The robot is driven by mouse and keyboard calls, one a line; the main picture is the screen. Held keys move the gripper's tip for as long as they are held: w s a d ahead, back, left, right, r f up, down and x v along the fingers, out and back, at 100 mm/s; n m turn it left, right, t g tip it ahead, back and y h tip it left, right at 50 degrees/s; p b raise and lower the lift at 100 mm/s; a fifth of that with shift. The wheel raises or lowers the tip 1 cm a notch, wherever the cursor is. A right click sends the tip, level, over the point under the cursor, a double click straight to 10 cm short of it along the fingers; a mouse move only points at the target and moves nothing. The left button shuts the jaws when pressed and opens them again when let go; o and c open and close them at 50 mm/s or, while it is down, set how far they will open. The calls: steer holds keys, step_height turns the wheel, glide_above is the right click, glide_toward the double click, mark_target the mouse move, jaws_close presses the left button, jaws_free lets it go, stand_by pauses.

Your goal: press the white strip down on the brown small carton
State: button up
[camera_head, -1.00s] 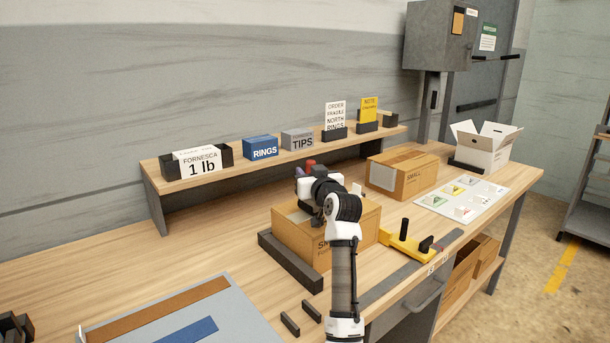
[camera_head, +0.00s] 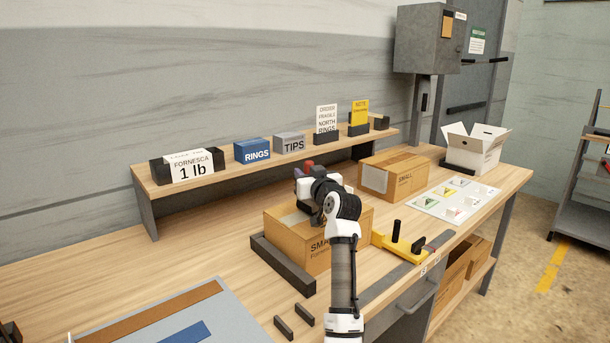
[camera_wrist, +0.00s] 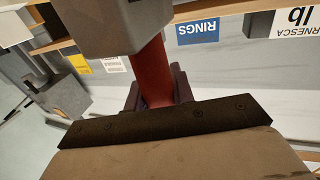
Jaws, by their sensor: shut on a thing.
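A brown small carton (camera_head: 283,247) stands on the bench beside a dark angled stop. A pale strip (camera_head: 291,218) shows on the left part of its top; my gripper and arm hide the rest. My gripper (camera_head: 312,192) is over the carton's top, its fingers hidden in the head view. In the wrist view my gripper (camera_wrist: 156,92) is shut on a red handle (camera_wrist: 153,70). Below the handle is a dark bar with screws (camera_wrist: 165,122) and a broad brown-grey face (camera_wrist: 165,155). I cannot tell whether the tool touches the strip.
Another brown carton (camera_head: 405,178) stands behind to the right, near an open white box (camera_head: 480,155). A yellow tool with black posts (camera_head: 398,243) lies right of the near carton. A shelf (camera_head: 220,167) with signs runs behind. A grey tray (camera_head: 175,315) lies front left.

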steer(key=shift+w+d, duration=0.4)
steer(key=shift+d, duration=0.25)
steer(key=shift+w+d, duration=0.4)
steer(key=shift+d, duration=0.2)
steer(key=shift+w+d+b, duration=0.3)
steer(key=shift+w+d, duration=0.45)
steer(key=shift+d, duration=0.25)
steer(key=shift+w+d+f, duration=0.1)
steer(key=shift+w+d, duration=0.65)
steer(key=shift+d, duration=0.25)
steer(key=shift+w+d+b, duration=0.15)
steer(key=shift+w+d, duration=0.25)
steer(key=shift+d, duration=0.2)
steer(key=shift+w+d+b, duration=0.15)
steer(key=shift+w+d, duration=0.25)
steer(key=shift+d, duration=0.2)
steer(key=shift+w+d, duration=0.75)
steer(key=shift+d, duration=0.15)
